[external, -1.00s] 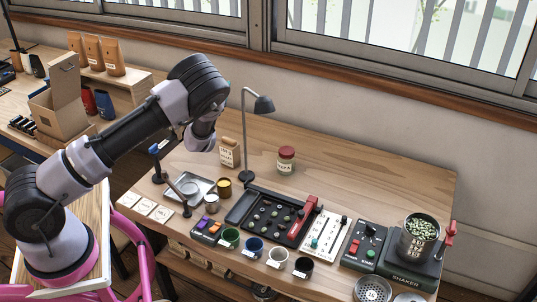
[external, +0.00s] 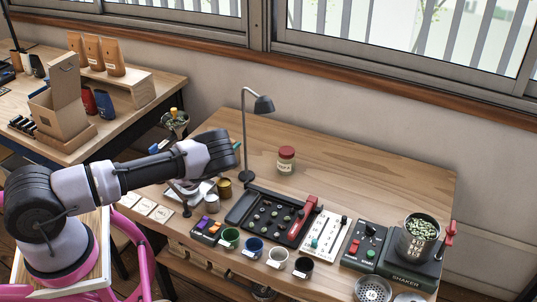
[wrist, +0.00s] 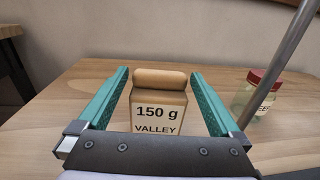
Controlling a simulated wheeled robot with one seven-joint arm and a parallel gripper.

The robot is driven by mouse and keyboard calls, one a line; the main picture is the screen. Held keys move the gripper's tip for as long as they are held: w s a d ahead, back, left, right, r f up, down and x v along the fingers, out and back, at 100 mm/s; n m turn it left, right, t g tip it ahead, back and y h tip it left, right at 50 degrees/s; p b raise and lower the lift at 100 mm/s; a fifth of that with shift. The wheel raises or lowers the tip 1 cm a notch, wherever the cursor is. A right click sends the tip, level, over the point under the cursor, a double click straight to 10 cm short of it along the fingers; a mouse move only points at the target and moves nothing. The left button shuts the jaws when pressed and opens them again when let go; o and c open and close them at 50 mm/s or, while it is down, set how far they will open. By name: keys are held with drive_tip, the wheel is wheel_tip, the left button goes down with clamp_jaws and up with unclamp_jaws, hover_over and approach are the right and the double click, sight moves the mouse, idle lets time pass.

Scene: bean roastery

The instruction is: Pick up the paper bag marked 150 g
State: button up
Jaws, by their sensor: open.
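The paper bag (wrist: 158,112) stands upright on the wooden table in the wrist view, with a rolled top and a label reading "150 g VALLEY". My gripper (wrist: 160,73) is open, its two teal fingers on either side of the bag, with visible gaps between each finger and the bag. The bag's lower part is hidden behind the gripper body. In the external view my arm hides the bag, and only a bit of teal finger shows at the end of my gripper (external: 238,146).
A lamp (external: 244,135) stands close to the right of my gripper; its pole (wrist: 291,55) also shows in the wrist view. A red-lidded jar (external: 286,161) stands further right. A sorting tray, cups and a shaker (external: 405,268) fill the table's front and right.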

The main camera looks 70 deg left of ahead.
drive_tip(key=x, duration=0.5)
clamp_jaws()
